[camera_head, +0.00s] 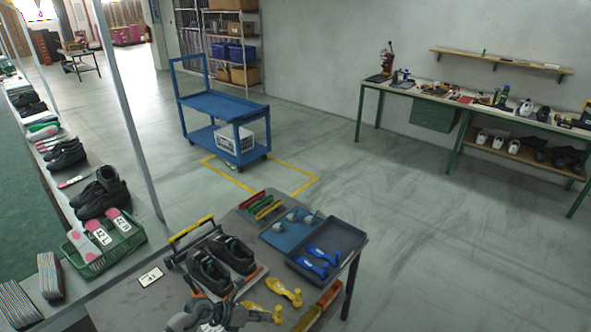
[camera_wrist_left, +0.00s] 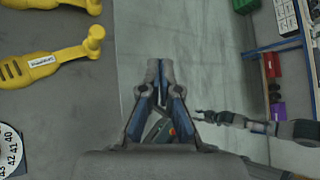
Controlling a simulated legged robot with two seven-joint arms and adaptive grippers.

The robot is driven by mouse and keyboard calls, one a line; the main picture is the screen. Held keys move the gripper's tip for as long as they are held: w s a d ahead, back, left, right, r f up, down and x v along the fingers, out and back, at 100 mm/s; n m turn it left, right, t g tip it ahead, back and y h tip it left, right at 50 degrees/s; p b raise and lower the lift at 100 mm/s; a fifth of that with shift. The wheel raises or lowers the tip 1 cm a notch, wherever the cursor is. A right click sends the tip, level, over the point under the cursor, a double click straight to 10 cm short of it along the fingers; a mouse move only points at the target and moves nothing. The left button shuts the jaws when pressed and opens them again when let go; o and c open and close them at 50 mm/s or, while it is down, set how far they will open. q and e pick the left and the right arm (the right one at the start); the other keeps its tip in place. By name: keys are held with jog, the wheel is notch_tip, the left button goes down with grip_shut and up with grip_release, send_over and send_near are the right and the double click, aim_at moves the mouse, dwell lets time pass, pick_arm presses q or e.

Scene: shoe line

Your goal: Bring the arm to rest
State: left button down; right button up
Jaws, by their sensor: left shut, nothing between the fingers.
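My left gripper (camera_head: 212,306) is low in the head view, over the front of the grey worktable (camera_head: 130,300), just in front of a pair of dark shoes (camera_head: 208,272). In the left wrist view its fingertips (camera_wrist_left: 160,72) are together with nothing between them. My right gripper (camera_wrist_left: 203,116) shows small at the right of the left wrist view, its forearm reaching off to the right. I cannot tell whether its fingers are apart. It is not clearly visible in the head view.
Yellow shoe forms (camera_head: 286,291) lie right of the gripper. A dark tray (camera_head: 345,240) with blue forms sits behind them, beside a blue mat (camera_head: 275,237). A green basket (camera_head: 130,243) stands at the left. A blue cart (camera_head: 218,105) and workbench (camera_head: 425,97) stand farther off, with clear floor between.

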pick_arm(q)
jog(key=s+d+r+n+t+h, duration=0.1)
jog(key=d+r+n+t+h, duration=0.3)
jog(key=r+n+t, duration=0.9)
jog(key=s+a+f+n+g+y, duration=0.1)
jog(key=s+a+f+n+y, duration=0.3)
jog(key=a+f+n+y, duration=0.55)
jog(key=s+a+f+n+g+y, duration=0.2)
jog(key=s+a+f+n+y, duration=0.3)
jog(key=n, duration=0.8)
jog(key=s+f+n+g, duration=0.3)
jog(key=s+f+g, duration=0.15)
jog(key=s, duration=0.65)
jog(key=s+f+n+g, duration=0.3)
jog(key=s+f+g, duration=0.15)
jog(key=s, duration=0.65)
notch_tip(320, 180, down, 26)
jog(key=s+g, duration=0.2)
jog(key=s+a+f, duration=0.2)
jog(key=s+f, duration=0.5)
jog(key=s, duration=0.1)
jog(key=s+a+f+g, duration=0.1)
jog(key=s+a+f, duration=0.1)
jog(key=s+f, duration=0.6)
jog(key=shift+s+f+m, duration=0.2)
jog(key=shift+s+m, duration=0.25)
jog(key=shift+s, duration=0.05)
